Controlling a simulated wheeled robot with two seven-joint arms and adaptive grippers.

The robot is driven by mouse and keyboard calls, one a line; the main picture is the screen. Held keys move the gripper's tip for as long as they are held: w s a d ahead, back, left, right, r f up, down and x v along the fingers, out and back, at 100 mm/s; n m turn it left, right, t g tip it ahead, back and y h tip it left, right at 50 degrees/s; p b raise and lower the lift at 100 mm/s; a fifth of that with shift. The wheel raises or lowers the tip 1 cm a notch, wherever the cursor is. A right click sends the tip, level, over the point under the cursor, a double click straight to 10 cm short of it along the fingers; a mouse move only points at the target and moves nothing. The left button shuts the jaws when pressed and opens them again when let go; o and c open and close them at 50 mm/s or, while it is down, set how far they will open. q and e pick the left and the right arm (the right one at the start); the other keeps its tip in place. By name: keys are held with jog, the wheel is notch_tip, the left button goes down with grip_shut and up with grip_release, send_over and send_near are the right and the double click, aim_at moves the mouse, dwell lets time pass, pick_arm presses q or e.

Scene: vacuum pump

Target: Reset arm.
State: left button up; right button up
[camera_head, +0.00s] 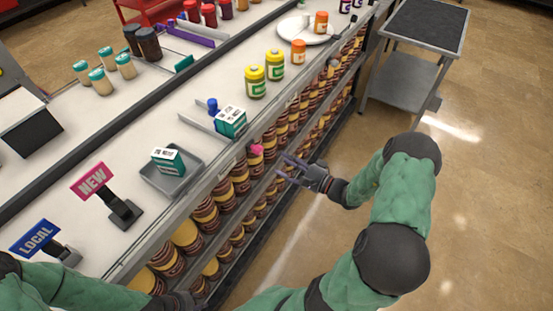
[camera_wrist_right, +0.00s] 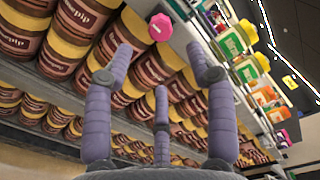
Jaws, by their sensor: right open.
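My right gripper (camera_head: 287,169) is in front of the shelf front, beside the rows of jars, with its purple fingers spread. In the right wrist view the same gripper (camera_wrist_right: 160,60) is open with nothing between its fingers. My left arm comes in at the lower left. Its gripper (camera_head: 182,303) is dark and mostly cut off at the bottom edge, so its fingers cannot be made out.
Striped brown and yellow jars (camera_head: 205,212) fill the shelves below the counter. A pink knob (camera_head: 256,149) sits at the counter's front edge. A green-white carton (camera_head: 168,161) lies in a grey tray (camera_head: 152,180); another carton (camera_head: 230,122) stands nearby. A cart (camera_head: 405,75) stands at right; the floor is open.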

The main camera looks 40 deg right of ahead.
jog(key=shift+s+d, duration=0.15)
jog(key=shift+s, duration=0.25)
jog(key=s+a+f+n+g+y, duration=0.25)
jog(key=a+f+g, duration=0.3)
jog(key=a, duration=0.35)
jog(key=s+a+f+n+g+y, duration=0.1)
jog(key=s+a+f+g+y, duration=0.1)
jog(key=s+a+f+g, duration=0.45)
jog(key=s+a+f+n+g+h, duration=0.5)
jog(key=s+a+f+g, duration=0.2)
jog(key=s+f, duration=0.15)
jog(key=w+a+f+n+t+h, duration=0.2)
jog(key=w+a+f+n, duration=0.1)
jog(key=a+n, duration=0.1)
jog(key=shift+w+a+n+t, duration=0.3)
jog(key=shift+a+n+t, duration=0.05)
jog(key=shift+n+t, duration=0.1)
